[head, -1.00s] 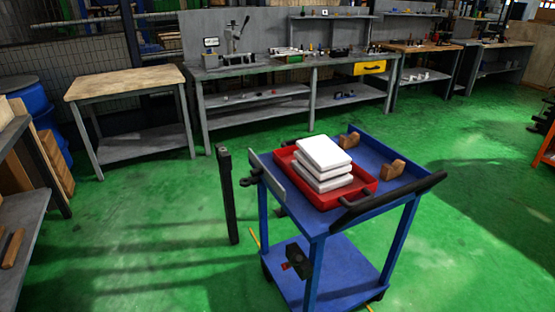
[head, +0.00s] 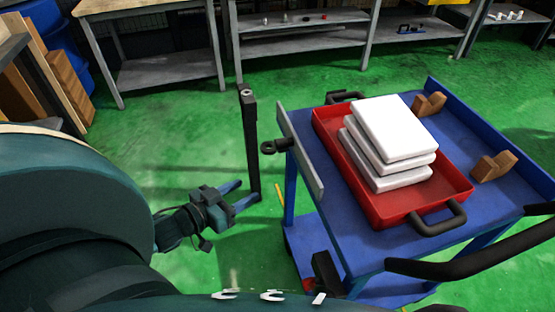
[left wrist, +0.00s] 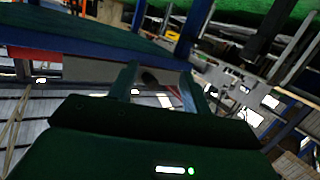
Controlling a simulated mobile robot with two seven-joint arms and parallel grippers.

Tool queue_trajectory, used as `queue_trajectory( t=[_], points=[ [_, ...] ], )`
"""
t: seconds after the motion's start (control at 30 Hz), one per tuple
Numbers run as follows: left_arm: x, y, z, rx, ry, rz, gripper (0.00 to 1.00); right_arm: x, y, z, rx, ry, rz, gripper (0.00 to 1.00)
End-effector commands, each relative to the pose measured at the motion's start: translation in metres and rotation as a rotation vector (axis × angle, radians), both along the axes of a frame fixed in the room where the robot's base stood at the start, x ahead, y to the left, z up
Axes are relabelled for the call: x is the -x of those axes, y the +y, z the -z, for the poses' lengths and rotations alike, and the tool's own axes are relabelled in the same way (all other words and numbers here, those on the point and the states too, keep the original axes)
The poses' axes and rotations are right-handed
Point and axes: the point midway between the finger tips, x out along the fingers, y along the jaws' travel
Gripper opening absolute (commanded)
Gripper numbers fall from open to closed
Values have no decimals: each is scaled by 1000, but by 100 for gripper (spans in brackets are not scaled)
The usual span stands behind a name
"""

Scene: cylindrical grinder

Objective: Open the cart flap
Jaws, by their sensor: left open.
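The cart (head: 375,250) is blue, with a grey flap panel (head: 301,152) standing along the left edge of its top. A black latch-like piece with a ring (head: 275,147) sticks out left from the flap. My left gripper (head: 247,192) is open and empty, left of the cart and lower than the flap. Its blue fingers point right, near the lower part of a black post (head: 250,140), apart from the flap. In the left wrist view the two fingers (left wrist: 160,72) are spread, with no clear object held. My right gripper is out of view.
A red tray (head: 385,213) with stacked white blocks (head: 394,128) and brown V-shaped blocks (head: 493,166) sit on the cart top. The black post stands close beside the cart's left side. A workbench (head: 300,50) is behind. Green floor is free left of the post.

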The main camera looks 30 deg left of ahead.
Motion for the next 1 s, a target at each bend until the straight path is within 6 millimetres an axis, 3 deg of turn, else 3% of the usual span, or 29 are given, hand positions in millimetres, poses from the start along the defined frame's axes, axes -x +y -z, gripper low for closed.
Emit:
queue_trajectory(
  t=[0.03,0.1,0.2,0.37,0.57,1.0],
  points=[
    [-9,21,6,19,-53,52,48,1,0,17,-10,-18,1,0],
    [-18,40,-8,76,-110,145,48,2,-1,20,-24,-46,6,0],
    [-24,55,-29,145,-139,282,48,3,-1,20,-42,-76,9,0],
    [-26,63,-51,211,-124,422,48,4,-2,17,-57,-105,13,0],
    [-35,56,-59,231,-116,460,48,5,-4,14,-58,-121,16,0],
    [-91,8,-59,230,-120,457,48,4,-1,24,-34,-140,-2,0]
  ],
)
